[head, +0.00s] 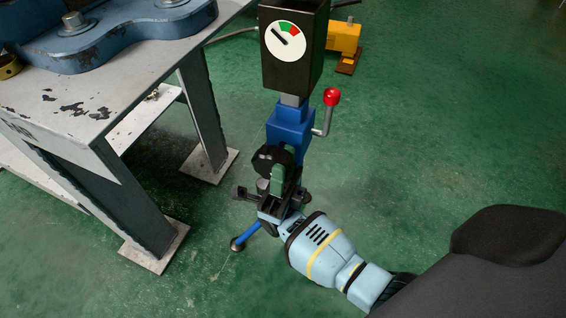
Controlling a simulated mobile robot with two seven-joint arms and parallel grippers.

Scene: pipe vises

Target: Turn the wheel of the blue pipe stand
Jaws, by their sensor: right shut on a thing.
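The blue pipe stand (290,127) stands upright on the green floor, right of the workbench, with a splayed blue leg at its foot. Its dark wheel (271,158) is at the front of the column, partly covered by my gripper. My right gripper (275,186) reaches in from the lower right. Its dark fingers are shut on the wheel, at the wheel's lower part; a green piece shows between them. The exact contact is partly hidden. My left gripper is not in view.
A dark box with a dial gauge (286,42) tops the stand. A lever with a red ball (331,97) sticks out right. A worn metal workbench (70,100) stands close at left, its legs near the stand. A yellow object (344,38) lies behind. Floor at right is clear.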

